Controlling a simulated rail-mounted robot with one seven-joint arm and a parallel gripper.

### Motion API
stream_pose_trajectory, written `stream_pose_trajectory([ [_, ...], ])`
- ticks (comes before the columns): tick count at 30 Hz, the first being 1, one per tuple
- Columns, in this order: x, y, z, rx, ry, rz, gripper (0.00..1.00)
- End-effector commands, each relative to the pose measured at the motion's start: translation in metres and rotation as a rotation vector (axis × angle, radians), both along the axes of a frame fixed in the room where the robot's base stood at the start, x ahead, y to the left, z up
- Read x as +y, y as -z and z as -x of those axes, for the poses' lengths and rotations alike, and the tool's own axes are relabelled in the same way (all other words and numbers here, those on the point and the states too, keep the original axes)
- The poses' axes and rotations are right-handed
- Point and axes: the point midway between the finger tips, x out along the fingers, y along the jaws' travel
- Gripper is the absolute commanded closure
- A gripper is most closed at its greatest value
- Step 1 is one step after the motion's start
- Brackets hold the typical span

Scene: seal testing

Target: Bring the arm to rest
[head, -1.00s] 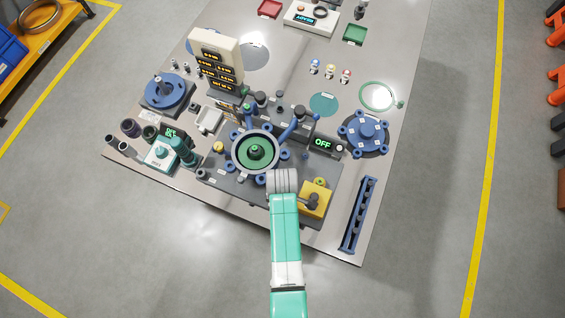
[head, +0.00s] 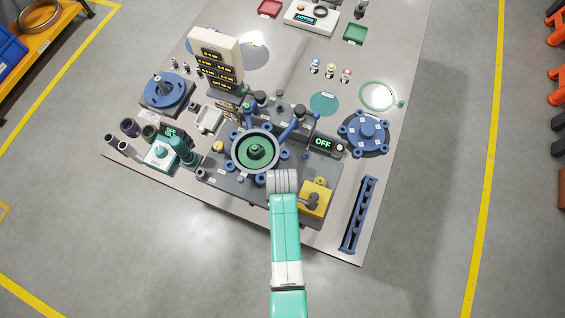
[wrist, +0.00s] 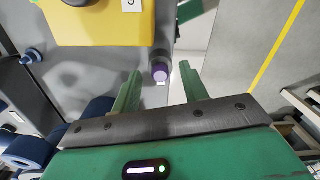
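My arm (head: 286,240) reaches from the bottom of the head view up to the front of the bench, its grey wrist (head: 283,181) just in front of the round test fixture (head: 255,151). My gripper (wrist: 160,76) shows in the wrist view with its two green fingers apart and nothing held between them. The fingers are hidden in the head view. A yellow box (head: 314,200) is right of the wrist; a yellow block (wrist: 100,22) also fills the wrist view's upper left.
A blue rail (head: 358,215) and a blue flanged disc (head: 366,132) lie on the right of the bench. A tower of readouts (head: 215,62) stands at back left.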

Motion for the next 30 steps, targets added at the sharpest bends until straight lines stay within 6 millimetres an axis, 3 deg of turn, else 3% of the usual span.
stream_pose_trajectory([
  [10,0.000,-0.007,0.000,0.000,0.000,0.000,0.56],
  [27,0.000,-0.089,0.000,0.000,0.000,0.000,0.56],
  [30,0.000,-0.094,0.000,0.000,0.000,0.000,0.56],
])
